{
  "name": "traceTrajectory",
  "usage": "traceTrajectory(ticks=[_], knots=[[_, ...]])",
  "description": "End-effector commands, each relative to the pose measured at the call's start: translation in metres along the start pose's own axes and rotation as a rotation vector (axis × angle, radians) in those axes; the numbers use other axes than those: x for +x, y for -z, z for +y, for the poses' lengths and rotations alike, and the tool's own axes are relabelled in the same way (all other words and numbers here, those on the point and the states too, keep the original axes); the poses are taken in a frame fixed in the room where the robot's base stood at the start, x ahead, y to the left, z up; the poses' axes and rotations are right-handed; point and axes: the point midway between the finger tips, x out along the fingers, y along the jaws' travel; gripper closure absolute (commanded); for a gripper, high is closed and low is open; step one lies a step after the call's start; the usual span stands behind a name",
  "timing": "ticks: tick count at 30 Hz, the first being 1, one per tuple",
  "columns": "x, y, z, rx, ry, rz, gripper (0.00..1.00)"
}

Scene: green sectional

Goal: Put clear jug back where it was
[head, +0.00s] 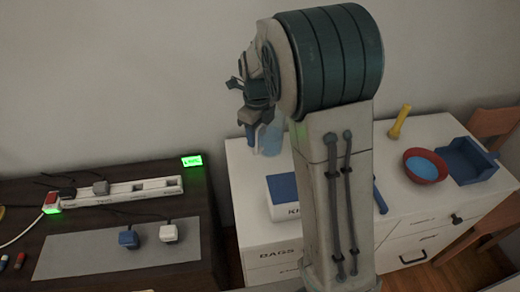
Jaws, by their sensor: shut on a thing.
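My gripper (254,117) is at upper centre in the head view, in front of the wall and over the back left of the white cabinet. It points downward and is shut on a pale blue see-through thing, which looks like the clear jug (272,139). My arm hides the jug's right side, and its outline is faint. I cannot tell whether its base touches the cabinet top.
The white cabinet (408,208) carries a blue-topped white box (284,196), a yellow torch-like thing (400,122), a red bowl (424,167) and a blue tray (468,161). A dark table (120,273) with a power strip (131,193) stands at left.

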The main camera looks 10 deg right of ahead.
Motion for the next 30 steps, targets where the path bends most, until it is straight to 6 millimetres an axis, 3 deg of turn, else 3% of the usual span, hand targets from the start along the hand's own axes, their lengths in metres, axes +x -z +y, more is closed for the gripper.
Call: traceTrajectory(ticks=[14, 25, 26, 28, 30], knots=[[0.050, 0.000, 0.000, 0.001, -0.001, 0.000, 1.00], [0.056, 0.000, 0.000, 0.000, 0.001, -0.002, 1.00], [0.057, 0.000, 0.000, 0.000, 0.000, -0.001, 0.53], [0.056, 0.000, 0.000, 0.000, 0.000, -0.001, 0.34], [0.056, 0.000, 0.000, 0.000, 0.000, -0.001, 0.34]])
